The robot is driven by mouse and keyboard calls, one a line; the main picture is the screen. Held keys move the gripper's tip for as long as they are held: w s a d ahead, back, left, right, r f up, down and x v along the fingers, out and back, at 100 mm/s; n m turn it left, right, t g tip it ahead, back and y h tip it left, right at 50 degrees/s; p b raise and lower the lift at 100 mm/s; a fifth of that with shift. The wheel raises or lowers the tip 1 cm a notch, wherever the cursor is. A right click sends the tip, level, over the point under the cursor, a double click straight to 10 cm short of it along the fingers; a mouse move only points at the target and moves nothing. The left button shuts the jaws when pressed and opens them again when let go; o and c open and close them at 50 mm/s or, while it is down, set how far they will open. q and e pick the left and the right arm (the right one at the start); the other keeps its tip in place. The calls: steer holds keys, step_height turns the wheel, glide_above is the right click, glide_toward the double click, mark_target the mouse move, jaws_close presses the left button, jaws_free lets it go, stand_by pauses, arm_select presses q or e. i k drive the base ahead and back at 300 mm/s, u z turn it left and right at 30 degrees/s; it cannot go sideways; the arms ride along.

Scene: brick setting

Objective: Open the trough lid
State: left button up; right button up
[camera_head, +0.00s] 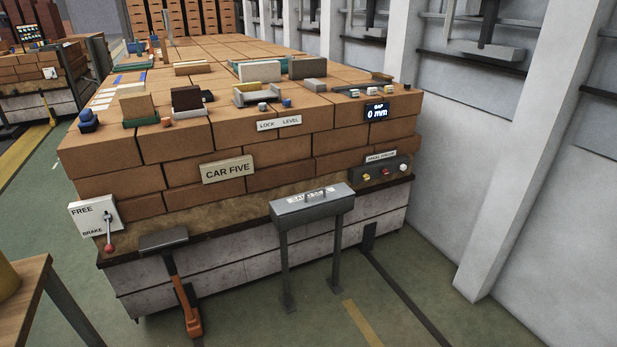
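The trough (313,208) is a grey metal box on two dark legs, standing in front of the brick-loaded car at the centre right. Its grey lid (338,193) lies flat and shut on top. A dark raised handle (315,195) sits on the lid and partly covers a white label that I cannot read fully. The inside of the trough is hidden. Neither of my grippers shows in the head view.
The brick stack (226,145) stands behind the trough, with a "CAR FIVE" plate (228,169) and brake box (94,215). An orange-handled tool (186,305) stands left of the trough. A wooden table (22,290) is at lower left. Floor right of the trough is clear.

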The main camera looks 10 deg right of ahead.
mark_target(284, 206)
steer(key=i, duration=1.6)
steer(key=z, duration=2)
